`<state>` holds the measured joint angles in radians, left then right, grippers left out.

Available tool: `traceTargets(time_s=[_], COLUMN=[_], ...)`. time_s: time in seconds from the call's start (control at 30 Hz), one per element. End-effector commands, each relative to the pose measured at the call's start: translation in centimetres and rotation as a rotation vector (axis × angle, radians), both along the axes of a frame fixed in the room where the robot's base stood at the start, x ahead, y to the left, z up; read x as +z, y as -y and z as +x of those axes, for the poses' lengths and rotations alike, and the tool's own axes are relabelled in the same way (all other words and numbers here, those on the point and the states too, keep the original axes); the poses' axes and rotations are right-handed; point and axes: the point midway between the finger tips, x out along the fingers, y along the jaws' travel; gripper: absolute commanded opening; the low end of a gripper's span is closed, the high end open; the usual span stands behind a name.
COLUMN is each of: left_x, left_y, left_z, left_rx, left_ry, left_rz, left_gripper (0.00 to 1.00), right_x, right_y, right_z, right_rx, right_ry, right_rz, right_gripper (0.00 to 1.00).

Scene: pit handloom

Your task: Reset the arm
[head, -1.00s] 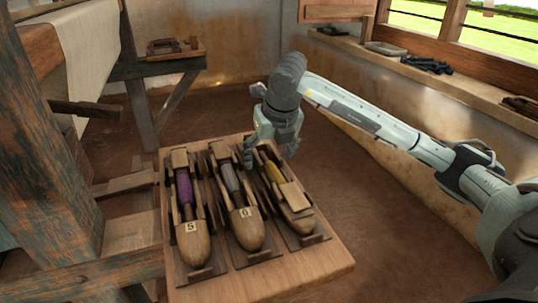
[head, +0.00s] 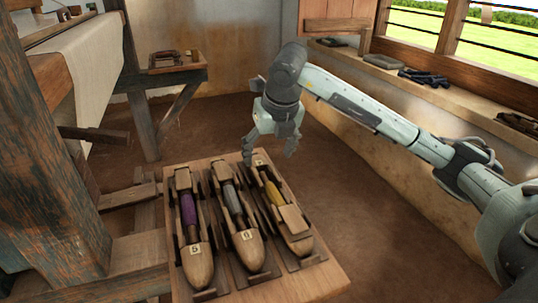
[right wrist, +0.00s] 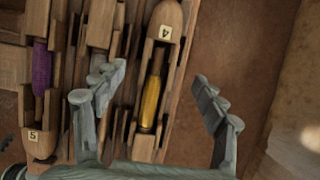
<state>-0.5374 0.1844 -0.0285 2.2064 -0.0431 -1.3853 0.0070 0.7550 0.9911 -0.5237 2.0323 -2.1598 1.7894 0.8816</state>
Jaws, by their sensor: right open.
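My right gripper (head: 270,150) is open and empty above the far end of a wooden board (head: 325,270). Three wooden shuttles lie side by side in holders on the board. The left one (head: 197,263) has a purple bobbin and a label 5. The middle one (head: 250,250) has a grey bobbin and a label 6. The right one (head: 297,240) has a yellow bobbin. In the right wrist view, the open fingers (right wrist: 160,105) spread on both sides of the yellow-bobbin shuttle (right wrist: 165,18), which carries a label 4. My left gripper is not in view.
The loom's wooden frame (head: 40,150) with pale cloth (head: 90,75) stands at the left. A small wooden tray (head: 185,66) sits at the back. A window ledge (head: 465,103) with dark items (head: 425,78) runs along the right wall. Bare floor lies right of the board.

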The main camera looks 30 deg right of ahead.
Motion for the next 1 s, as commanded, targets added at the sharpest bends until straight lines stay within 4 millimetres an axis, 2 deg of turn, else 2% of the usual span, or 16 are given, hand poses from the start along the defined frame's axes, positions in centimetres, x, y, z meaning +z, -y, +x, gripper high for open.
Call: traceTargets(time_s=[0.03, 0.13, 0.53, 0.67, 1.0], left_x=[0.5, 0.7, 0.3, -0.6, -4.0], left_y=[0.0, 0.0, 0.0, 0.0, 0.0], left_z=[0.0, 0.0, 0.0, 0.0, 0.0], left_rx=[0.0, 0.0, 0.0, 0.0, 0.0], left_ry=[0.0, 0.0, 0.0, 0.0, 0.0], left_rz=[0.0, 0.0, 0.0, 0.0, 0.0], left_gripper=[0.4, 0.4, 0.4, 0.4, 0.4], right_x=[0.7, 1.0, 0.5, -0.7, -5.9], right_y=[0.0, 0.0, 0.0, 0.0, 0.0], right_z=[0.0, 0.0, 0.0, 0.0, 0.0], right_rx=[0.0, 0.0, 0.0, 0.0, 0.0], right_ry=[0.0, -0.001, -0.001, -0.001, -0.002], right_rz=[0.0, -0.001, -0.001, 0.0, 0.0], right_gripper=[0.72, 0.72, 0.72, 0.72, 0.72])
